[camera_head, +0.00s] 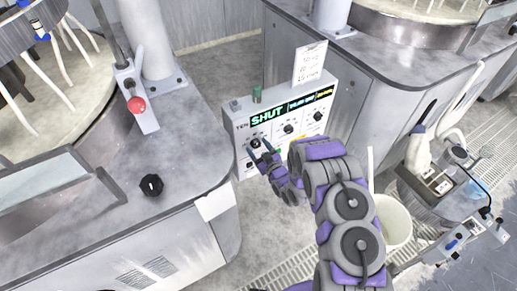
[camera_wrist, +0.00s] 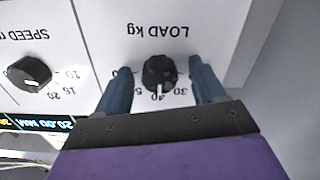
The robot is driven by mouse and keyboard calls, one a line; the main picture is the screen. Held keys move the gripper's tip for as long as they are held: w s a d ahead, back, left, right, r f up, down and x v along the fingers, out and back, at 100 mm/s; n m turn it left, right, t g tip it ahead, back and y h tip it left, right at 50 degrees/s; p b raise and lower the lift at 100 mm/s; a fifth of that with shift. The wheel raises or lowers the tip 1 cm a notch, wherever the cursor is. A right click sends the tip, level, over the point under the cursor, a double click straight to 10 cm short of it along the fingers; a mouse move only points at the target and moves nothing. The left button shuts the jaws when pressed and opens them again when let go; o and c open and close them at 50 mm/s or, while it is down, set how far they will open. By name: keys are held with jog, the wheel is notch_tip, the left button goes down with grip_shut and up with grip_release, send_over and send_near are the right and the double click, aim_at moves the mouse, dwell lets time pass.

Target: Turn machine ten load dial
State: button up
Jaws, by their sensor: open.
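The control panel (camera_head: 281,133) is a white box with a row of dials, labelled TEN and SHUT in the head view. Its load dial (camera_wrist: 160,73) is a black knob under the upside-down words LOAD kg in the wrist view. The white pointer mark on it faces down in the picture, near the 40. My gripper (camera_wrist: 158,82) is open, with one blue finger on each side of the load dial. Gaps show between the fingers and the knob. In the head view, my gripper (camera_head: 261,153) is at the panel's left dial, partly covering it.
The speed dial (camera_wrist: 30,72) is left of my gripper in the wrist view. A green button (camera_head: 257,95) and a white card (camera_head: 309,63) stand on the panel's top. A red button (camera_head: 137,105) is on the left machine. A pale bucket (camera_head: 394,222) stands right of my arm.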

jog(key=shift+c, duration=0.4)
jog(key=c, duration=1)
jog(key=shift+p, duration=0.4)
jog(key=shift+r+m+p, duration=0.2)
jog(key=shift+m+p, duration=0.8)
jog(key=shift+p, duration=0.15)
jog(key=m+p, duration=0.3)
jog(key=shift+f+m+p, duration=0.15)
jog(key=shift+m+p, duration=0.8)
jog(key=shift+m, duration=0.35)
